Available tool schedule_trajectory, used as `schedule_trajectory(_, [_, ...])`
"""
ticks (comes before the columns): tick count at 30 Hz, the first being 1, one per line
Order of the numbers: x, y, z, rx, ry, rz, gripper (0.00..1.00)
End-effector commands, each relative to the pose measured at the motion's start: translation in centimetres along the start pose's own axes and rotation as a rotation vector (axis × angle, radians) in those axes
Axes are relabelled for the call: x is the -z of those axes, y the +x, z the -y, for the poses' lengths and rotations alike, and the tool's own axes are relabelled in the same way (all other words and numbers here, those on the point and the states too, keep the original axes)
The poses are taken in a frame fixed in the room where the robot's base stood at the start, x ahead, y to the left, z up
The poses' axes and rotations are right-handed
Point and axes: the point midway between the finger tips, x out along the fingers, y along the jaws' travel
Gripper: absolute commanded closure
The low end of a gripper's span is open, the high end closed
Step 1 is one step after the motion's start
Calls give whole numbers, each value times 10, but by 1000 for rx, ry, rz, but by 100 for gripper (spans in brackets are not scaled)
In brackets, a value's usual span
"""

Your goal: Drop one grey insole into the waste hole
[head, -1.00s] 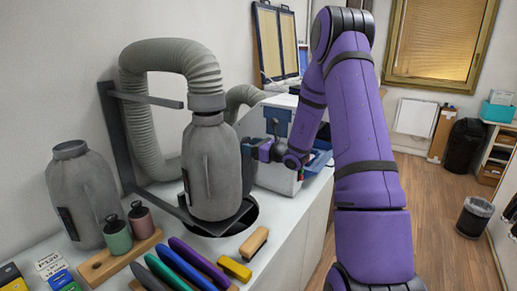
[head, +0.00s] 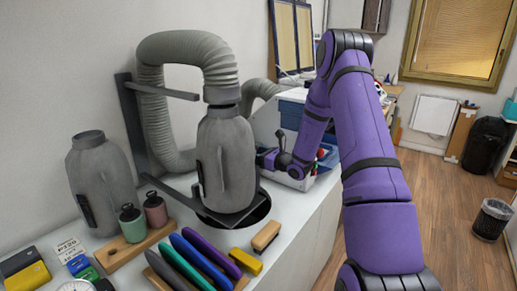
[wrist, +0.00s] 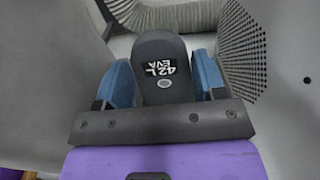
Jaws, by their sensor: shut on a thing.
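A dark grey insole (wrist: 163,60) with a "42 L EVA" label stands between the two blue finger pads in the wrist view. My gripper (wrist: 165,85) is shut on it. In the head view my gripper (head: 268,158) is just right of the large grey vessel (head: 226,165), seemingly partly behind it. The insole cannot be made out there. A round dark hole (head: 262,208) opens in the white counter under that vessel, which covers most of it. Whether this is the waste hole, I cannot tell.
A ribbed grey hose (head: 185,50) rises from the vessel on a dark bracket (head: 128,120). A rack of coloured insoles (head: 195,262), a brush (head: 266,235) and a second grey vessel (head: 100,180) stand in front. A blue-and-white box (head: 292,125) is behind my gripper.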

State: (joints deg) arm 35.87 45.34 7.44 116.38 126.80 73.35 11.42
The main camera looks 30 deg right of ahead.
Motion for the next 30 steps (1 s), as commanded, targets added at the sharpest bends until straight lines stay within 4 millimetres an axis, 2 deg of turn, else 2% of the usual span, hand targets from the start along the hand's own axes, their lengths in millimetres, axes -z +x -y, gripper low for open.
schedule_trajectory(15, [50, 1, 0, 0, 1, 0, 59])
schedule_trajectory(21, [59, 1, 0, 0, 0, 1, 59])
schedule_trajectory(30, [61, 1, 0, 0, -1, 1, 59])
